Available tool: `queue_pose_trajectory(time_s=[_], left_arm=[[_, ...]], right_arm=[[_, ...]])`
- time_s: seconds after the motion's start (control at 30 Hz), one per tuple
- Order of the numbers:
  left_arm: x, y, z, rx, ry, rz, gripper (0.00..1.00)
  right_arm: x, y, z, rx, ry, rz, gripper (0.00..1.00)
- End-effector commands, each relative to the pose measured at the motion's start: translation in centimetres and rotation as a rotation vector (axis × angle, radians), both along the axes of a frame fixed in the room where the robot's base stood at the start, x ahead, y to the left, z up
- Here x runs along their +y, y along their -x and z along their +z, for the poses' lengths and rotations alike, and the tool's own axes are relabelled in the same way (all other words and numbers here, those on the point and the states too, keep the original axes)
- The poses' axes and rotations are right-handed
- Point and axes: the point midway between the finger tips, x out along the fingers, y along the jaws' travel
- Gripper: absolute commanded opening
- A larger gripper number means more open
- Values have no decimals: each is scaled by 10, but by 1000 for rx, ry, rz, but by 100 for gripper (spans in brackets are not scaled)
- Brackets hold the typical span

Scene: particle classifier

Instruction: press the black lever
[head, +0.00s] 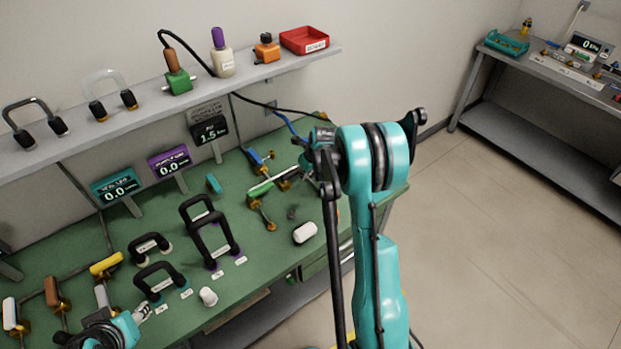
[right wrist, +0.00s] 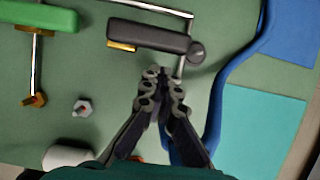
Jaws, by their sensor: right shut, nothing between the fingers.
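The black lever (right wrist: 150,36) lies near the top of the right wrist view, above the green bench, with a dark round knob (right wrist: 196,52) at its right end. My right gripper (right wrist: 163,76) is shut and empty, its fingertips just below the lever in that view, close to the knob end. I cannot tell whether they touch it. In the head view my right arm and gripper cover this spot, and I cannot pick out the black lever there. My left gripper (head: 143,312) shows at the lower left of the head view, away from the lever; its jaw state is unclear.
A green lever (right wrist: 38,15) sits left of the black one. A blue hose (right wrist: 226,95) runs close on the right. A hex nut (right wrist: 83,107) and a white cylinder (head: 304,232) lie on the bench (head: 262,268). Several dark handles stand further left.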

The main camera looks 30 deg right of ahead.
Motion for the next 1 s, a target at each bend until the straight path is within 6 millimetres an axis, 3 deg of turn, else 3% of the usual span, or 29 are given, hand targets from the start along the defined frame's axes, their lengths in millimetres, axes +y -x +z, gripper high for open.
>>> queue_pose_trajectory(time_s=[0.2,1.0], left_arm=[[0,0,-2,0,0,0,40],[0,0,-4,0,0,0,40]], right_arm=[[1,-13,0,0,0,0,0],[0,-16,1,-1,-1,68,0]])
